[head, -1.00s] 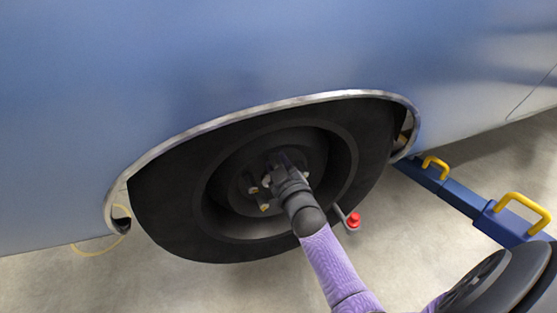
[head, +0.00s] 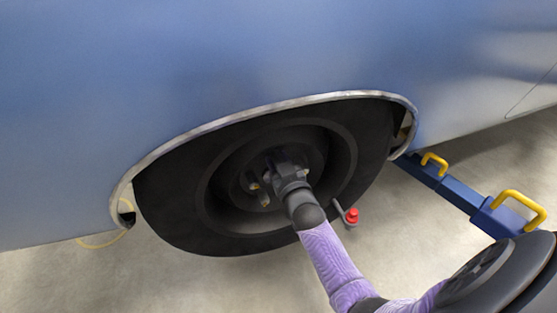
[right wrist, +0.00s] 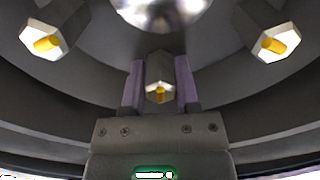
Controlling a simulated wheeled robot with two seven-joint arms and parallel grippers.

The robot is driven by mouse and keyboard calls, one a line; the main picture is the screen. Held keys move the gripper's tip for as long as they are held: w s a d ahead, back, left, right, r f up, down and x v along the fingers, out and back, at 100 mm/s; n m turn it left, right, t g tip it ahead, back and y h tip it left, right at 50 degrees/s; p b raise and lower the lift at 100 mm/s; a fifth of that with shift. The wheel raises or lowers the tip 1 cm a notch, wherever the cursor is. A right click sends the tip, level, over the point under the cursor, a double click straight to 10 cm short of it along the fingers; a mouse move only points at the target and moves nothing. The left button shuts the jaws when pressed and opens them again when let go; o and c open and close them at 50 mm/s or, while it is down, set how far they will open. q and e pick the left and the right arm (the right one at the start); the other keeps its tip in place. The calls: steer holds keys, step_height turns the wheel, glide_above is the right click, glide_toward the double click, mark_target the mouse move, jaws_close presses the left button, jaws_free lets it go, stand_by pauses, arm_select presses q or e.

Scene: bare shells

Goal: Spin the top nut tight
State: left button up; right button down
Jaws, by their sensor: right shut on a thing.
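The wheel (head: 185,218) sits in the arch of the blue car, its hub facing me. My right gripper (head: 282,160) reaches to the upper part of the hub and hides much of it. In the right wrist view its two fingers (right wrist: 159,88) stand on either side of the top nut (right wrist: 159,92), shut on it; a yellow stud end shows in the nut's middle. Two other nuts show there, one at upper left (right wrist: 44,42) and one at upper right (right wrist: 275,43), both on yellow-ended studs. Lower hub nuts (head: 264,199) show in the head view. My left gripper is out of view.
The blue car body (head: 200,80) overhangs the wheel, with a bright metal arch trim (head: 230,115) close around it. A blue jack (head: 455,194) with yellow handles lies at the right. A red-ended crank (head: 352,215) is beside the tyre.

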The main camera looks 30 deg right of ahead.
steer(key=shift+f, duration=0.1)
steer(key=c, duration=0.6)
jaws_free()
steer(key=shift+o, duration=1)
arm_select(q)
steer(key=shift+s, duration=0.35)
arm_select(e)
steer(key=shift+o, duration=0.2)
